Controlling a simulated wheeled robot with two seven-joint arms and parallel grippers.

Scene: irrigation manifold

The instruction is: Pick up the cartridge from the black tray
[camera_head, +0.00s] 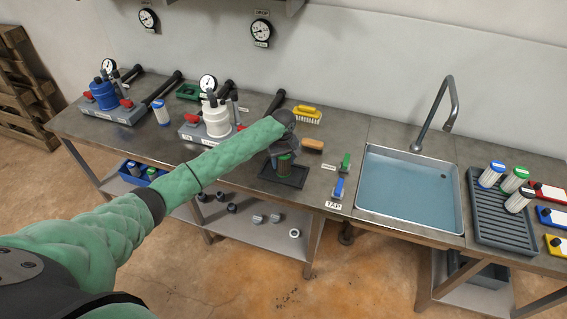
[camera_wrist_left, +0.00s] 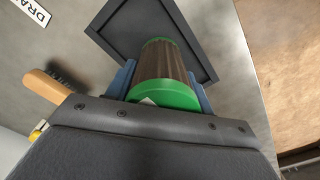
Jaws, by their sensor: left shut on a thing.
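The cartridge (camera_wrist_left: 164,66) has a brown pleated body with green end caps. In the head view it shows as a dark cylinder with green (camera_head: 284,166) over the black tray (camera_head: 291,181). My left gripper (camera_wrist_left: 164,85) is shut on it, with a blue finger pad on each side. The tray (camera_wrist_left: 118,20) lies behind the cartridge in the left wrist view. I cannot tell whether the cartridge still touches the tray. My right gripper is not in view.
A wooden-handled brush (camera_head: 312,144) and a yellow brush (camera_head: 307,114) lie behind the tray. Green (camera_head: 346,163) and blue (camera_head: 338,188) tap handles stand to its right, before the sink (camera_head: 410,190). A drain rack (camera_head: 495,225) holds several cartridges. White (camera_head: 215,117) and blue (camera_head: 103,93) filter housings stand left.

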